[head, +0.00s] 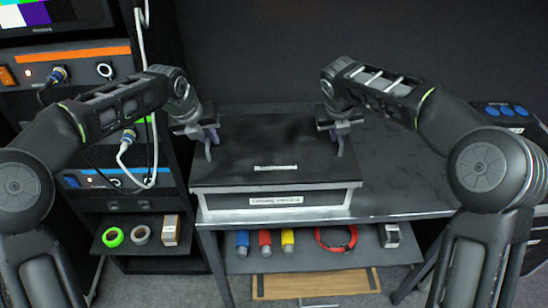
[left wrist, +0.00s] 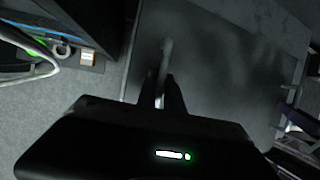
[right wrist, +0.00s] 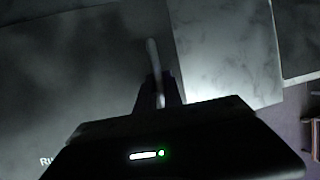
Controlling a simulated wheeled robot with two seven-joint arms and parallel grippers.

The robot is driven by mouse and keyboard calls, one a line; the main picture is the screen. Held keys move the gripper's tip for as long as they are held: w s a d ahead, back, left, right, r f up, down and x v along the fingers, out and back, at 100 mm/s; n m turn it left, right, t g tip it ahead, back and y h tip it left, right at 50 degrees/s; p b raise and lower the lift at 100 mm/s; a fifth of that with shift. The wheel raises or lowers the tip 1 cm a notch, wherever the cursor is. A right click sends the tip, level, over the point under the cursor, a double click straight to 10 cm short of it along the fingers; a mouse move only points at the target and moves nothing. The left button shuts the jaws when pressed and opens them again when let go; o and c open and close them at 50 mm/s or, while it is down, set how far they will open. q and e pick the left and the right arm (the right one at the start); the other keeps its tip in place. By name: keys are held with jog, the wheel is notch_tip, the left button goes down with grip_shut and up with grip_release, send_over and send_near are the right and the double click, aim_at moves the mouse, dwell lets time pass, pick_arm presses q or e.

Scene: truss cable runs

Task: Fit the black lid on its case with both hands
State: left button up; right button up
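The black lid (head: 260,165), with white lettering near its front edge, lies level over its case (head: 225,202), which has a white label on the front. The case stands on the dark table. I cannot tell whether the lid is fully seated or slightly above the rim. My left gripper (head: 208,140) is shut on the lid's left grey handle; this handle also shows in the left wrist view (left wrist: 165,60). My right gripper (head: 338,134) is shut on the right handle, which shows in the right wrist view (right wrist: 153,60). Most of the case is hidden under the lid.
The table top (head: 400,175) is clear to the right of the case. A shelf below holds coloured rolls and a red cable coil (head: 336,238). An equipment rack (head: 90,150) with a hanging white cable stands close on the left. A dark wall is behind.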

pick_arm(q)
jog(key=o, duration=0.5)
jog(key=shift+c, duration=0.2)
pick_arm(e)
jog(key=o, duration=0.5)
jog(key=shift+r, duration=0.1)
jog(key=shift+c, duration=0.2)
pick_arm(q)
jog(key=shift+r, duration=0.1)
jog(key=v, duration=1.2)
pick_arm(e)
jog(key=v, duration=1.2)
